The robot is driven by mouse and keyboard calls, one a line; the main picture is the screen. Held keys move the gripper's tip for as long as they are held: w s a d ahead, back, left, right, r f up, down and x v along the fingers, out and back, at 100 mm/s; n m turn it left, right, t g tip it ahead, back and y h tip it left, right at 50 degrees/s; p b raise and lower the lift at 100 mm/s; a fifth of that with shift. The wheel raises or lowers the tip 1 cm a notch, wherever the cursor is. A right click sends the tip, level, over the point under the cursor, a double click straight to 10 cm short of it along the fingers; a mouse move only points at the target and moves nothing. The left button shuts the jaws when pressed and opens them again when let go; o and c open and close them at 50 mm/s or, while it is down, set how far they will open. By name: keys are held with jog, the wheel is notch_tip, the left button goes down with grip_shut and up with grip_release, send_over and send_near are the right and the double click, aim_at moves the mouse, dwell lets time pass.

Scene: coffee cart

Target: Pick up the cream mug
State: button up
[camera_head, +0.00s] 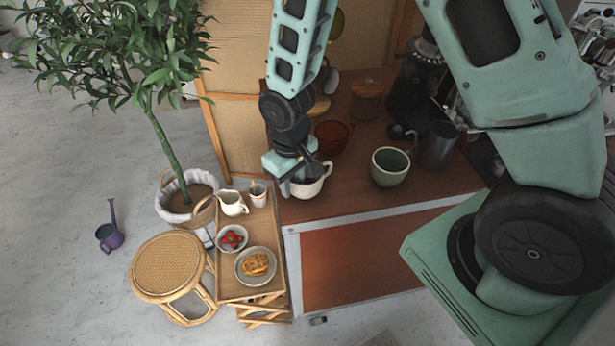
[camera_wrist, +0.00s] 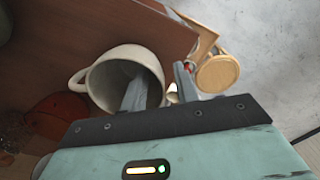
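The cream mug (camera_head: 309,190) stands upright on the brown cart top, near its front left edge, with its handle to the right. In the wrist view the mug (camera_wrist: 101,80) shows its open mouth, with its handle on the left. My gripper (camera_wrist: 160,82) is open astride the mug's wall. One finger is inside the mouth and the other is outside, to the right. A gap shows between the fingers. In the head view my gripper (camera_head: 297,181) is over the mug's left side and partly hides it.
A green mug (camera_head: 390,168) and a dark metal pitcher (camera_head: 437,146) stand to the right. A reddish-brown bowl (camera_head: 332,137) is behind the mug. A small wooden tray table (camera_head: 263,228) with a creamer, a cup, strawberries and a waffle stands at left.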

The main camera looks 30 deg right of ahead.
jog(key=shift+f, duration=0.3)
jog(key=shift+c, duration=0.3)
grip_shut()
notch_tip(320, 180, up, 10)
jog(key=shift+r+b, duration=0.1)
jog(key=shift+b, duration=0.7)
